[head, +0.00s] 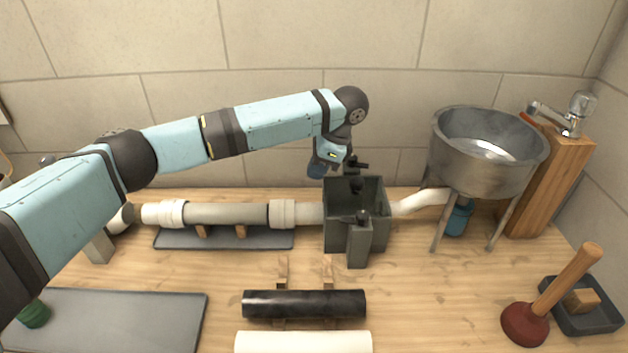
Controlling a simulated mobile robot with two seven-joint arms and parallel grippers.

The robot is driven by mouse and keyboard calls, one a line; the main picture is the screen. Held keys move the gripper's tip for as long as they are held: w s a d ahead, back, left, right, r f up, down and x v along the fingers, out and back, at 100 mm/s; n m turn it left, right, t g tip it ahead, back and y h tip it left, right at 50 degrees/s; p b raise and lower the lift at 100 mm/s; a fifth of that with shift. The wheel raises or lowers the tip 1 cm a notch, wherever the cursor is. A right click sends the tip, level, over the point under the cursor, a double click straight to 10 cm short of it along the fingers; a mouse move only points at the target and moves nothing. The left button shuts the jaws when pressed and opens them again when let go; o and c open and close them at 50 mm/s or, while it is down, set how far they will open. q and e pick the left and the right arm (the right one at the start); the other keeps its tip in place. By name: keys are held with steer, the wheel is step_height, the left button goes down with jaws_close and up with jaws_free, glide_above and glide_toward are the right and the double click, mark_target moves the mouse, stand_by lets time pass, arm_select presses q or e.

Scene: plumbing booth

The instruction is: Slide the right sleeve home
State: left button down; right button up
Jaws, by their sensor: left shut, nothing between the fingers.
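The right sleeve (283,213) is a white collar at the right end of the grey pipe (228,213). I cannot tell how far the sleeve overlaps each pipe. A matching left sleeve (171,213) sits at the grey pipe's left end. My left gripper (357,186) is shut and empty, over the open top of the box, to the right of the right sleeve and apart from it. Its fingertips are small and dark against the box. My right gripper is not in view.
A metal basin (488,155) on legs stands right of the box, beside a wooden post (550,185) with a tap. A black tube (304,304) and a cream tube (303,342) lie in front. A plunger (527,322) stands front right; a grey mat (115,320) lies front left.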

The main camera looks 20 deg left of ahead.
mark_target(297, 207)
arm_select(q)
steer(key=b+x, duration=0.1)
steer(key=x, duration=0.7)
steer(key=shift+s+a+f, duration=0.15)
steer(key=shift+s+f, duration=0.05)
steer(key=shift+f, duration=0.1)
steer(key=shift+r, duration=0.1)
